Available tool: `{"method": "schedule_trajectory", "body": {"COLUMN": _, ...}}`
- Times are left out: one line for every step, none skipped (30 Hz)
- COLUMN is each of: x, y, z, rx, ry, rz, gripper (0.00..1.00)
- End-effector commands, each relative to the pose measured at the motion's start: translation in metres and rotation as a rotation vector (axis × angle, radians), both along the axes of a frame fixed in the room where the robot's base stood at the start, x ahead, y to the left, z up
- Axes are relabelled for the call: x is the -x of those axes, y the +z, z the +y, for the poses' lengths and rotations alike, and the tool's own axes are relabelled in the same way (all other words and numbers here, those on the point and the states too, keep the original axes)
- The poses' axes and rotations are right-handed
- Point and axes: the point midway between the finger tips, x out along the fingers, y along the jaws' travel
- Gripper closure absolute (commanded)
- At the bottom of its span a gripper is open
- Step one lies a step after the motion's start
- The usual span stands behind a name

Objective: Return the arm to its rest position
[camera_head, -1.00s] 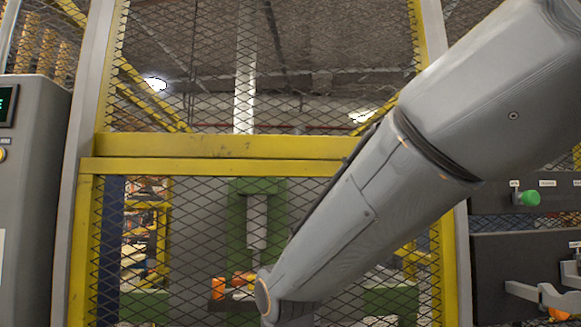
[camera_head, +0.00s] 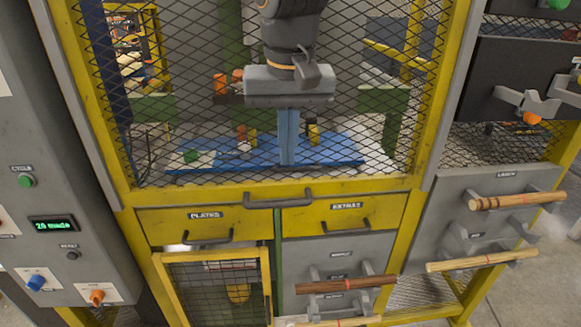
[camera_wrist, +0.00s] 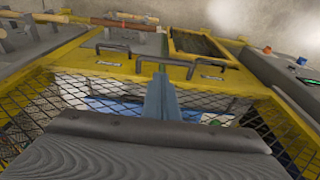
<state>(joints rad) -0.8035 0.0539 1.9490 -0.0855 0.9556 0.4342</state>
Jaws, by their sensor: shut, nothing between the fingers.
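My arm hangs down from the top centre of the head view, in front of the yellow mesh guard (camera_head: 180,110). My gripper (camera_head: 288,160) points downward. Its blue-grey fingers are together with nothing between them, and their tips are above the yellow drawer row. In the wrist view my gripper (camera_wrist: 160,78) shows as a narrow closed pair of fingers, with the yellow frame and its handles beyond. The fingertips look apart from the drawer fronts, but the exact gap cannot be told.
Yellow drawers marked PLATES (camera_head: 206,215) and EXTRAS (camera_head: 345,207) are below the mesh. Wooden bars rest on brackets, including a LONGER rack bar (camera_head: 518,201) at right and a darker bar (camera_head: 345,285) at lower centre. A control cabinet (camera_head: 45,200) stands left.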

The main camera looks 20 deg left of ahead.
Motion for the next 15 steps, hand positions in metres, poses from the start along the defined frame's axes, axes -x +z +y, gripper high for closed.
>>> {"method": "schedule_trajectory", "body": {"x": 0.001, "y": 0.008, "z": 0.000, "rx": -0.003, "ry": 0.000, "rz": -0.002, "gripper": 1.00}}
{"method": "schedule_trajectory", "body": {"x": 0.002, "y": 0.011, "z": 0.000, "rx": -0.002, "ry": 0.000, "rz": -0.001, "gripper": 1.00}}
{"method": "schedule_trajectory", "body": {"x": 0.003, "y": 0.015, "z": -0.001, "rx": -0.001, "ry": 0.000, "rz": -0.001, "gripper": 1.00}}
{"method": "schedule_trajectory", "body": {"x": 0.003, "y": 0.018, "z": -0.001, "rx": -0.002, "ry": 0.000, "rz": -0.001, "gripper": 1.00}}
{"method": "schedule_trajectory", "body": {"x": 0.003, "y": 0.020, "z": -0.001, "rx": -0.002, "ry": 0.000, "rz": -0.001, "gripper": 1.00}}
{"method": "schedule_trajectory", "body": {"x": 0.004, "y": 0.022, "z": -0.001, "rx": -0.001, "ry": 0.000, "rz": -0.001, "gripper": 1.00}}
{"method": "schedule_trajectory", "body": {"x": 0.004, "y": 0.024, "z": -0.002, "rx": 0.000, "ry": 0.000, "rz": -0.001, "gripper": 1.00}}
{"method": "schedule_trajectory", "body": {"x": 0.004, "y": 0.025, "z": -0.002, "rx": 0.000, "ry": 0.000, "rz": -0.001, "gripper": 1.00}}
{"method": "schedule_trajectory", "body": {"x": 0.004, "y": 0.025, "z": -0.002, "rx": 0.000, "ry": 0.000, "rz": 0.000, "gripper": 1.00}}
{"method": "schedule_trajectory", "body": {"x": 0.004, "y": 0.026, "z": -0.003, "rx": 0.000, "ry": -0.001, "rz": 0.000, "gripper": 1.00}}
{"method": "schedule_trajectory", "body": {"x": 0.004, "y": 0.025, "z": -0.004, "rx": 0.001, "ry": -0.002, "rz": 0.001, "gripper": 1.00}}
{"method": "schedule_trajectory", "body": {"x": 0.002, "y": 0.022, "z": -0.008, "rx": 0.003, "ry": -0.007, "rz": 0.002, "gripper": 1.00}}
{"method": "schedule_trajectory", "body": {"x": 0.000, "y": 0.019, "z": -0.013, "rx": 0.005, "ry": -0.013, "rz": 0.005, "gripper": 1.00}}
{"method": "schedule_trajectory", "body": {"x": -0.003, "y": 0.014, "z": -0.020, "rx": 0.007, "ry": -0.022, "rz": 0.008, "gripper": 1.00}}
{"method": "schedule_trajectory", "body": {"x": -0.008, "y": 0.007, "z": -0.031, "rx": 0.010, "ry": -0.034, "rz": 0.013, "gripper": 1.00}}
